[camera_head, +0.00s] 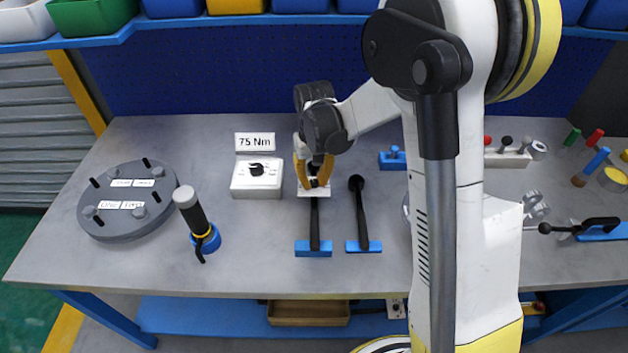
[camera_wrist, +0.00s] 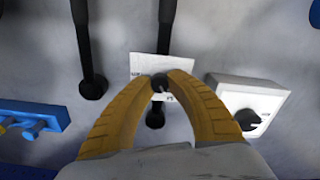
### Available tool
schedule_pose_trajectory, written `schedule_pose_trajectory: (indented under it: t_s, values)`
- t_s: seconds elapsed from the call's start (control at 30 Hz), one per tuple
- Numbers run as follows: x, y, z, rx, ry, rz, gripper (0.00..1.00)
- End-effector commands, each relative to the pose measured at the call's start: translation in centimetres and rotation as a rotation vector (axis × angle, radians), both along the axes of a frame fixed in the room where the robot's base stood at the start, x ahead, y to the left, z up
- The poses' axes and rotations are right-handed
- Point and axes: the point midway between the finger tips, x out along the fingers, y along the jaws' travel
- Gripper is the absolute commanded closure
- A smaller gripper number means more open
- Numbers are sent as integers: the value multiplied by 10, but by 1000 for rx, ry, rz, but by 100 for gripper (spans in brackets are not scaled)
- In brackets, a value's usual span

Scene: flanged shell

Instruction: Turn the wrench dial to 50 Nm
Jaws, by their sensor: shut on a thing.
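My gripper (camera_head: 315,183) points down at the far end of a black wrench (camera_head: 314,228) lying on the bench. In the wrist view its yellow fingers (camera_wrist: 159,86) close on a small dark knob (camera_wrist: 158,82), the wrench dial, in front of a white plate (camera_wrist: 146,64) with small markings too small to read. The fingers hide much of the dial and its setting. The wrench's near end rests in a blue holder (camera_head: 313,248). A white sign (camera_head: 254,142) reading "75 Nm" stands behind a white box (camera_head: 257,190) with a black knob (camera_head: 257,169).
A second black wrench (camera_head: 360,215) lies just right, in its own blue holder. A grey round flange (camera_head: 103,222) with studs and labels stands at left. A black-handled tool (camera_head: 192,215) stands upright in a blue base.

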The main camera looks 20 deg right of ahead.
Motion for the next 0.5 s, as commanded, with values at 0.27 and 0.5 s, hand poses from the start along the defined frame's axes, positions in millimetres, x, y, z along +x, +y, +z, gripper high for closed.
schedule_pose_trajectory:
  t_s: [0.27, 0.5]
  values:
    - [0, 0, 0, 0, 0, -31, 100]
    - [0, 0, 0, 0, 0, -31, 100]
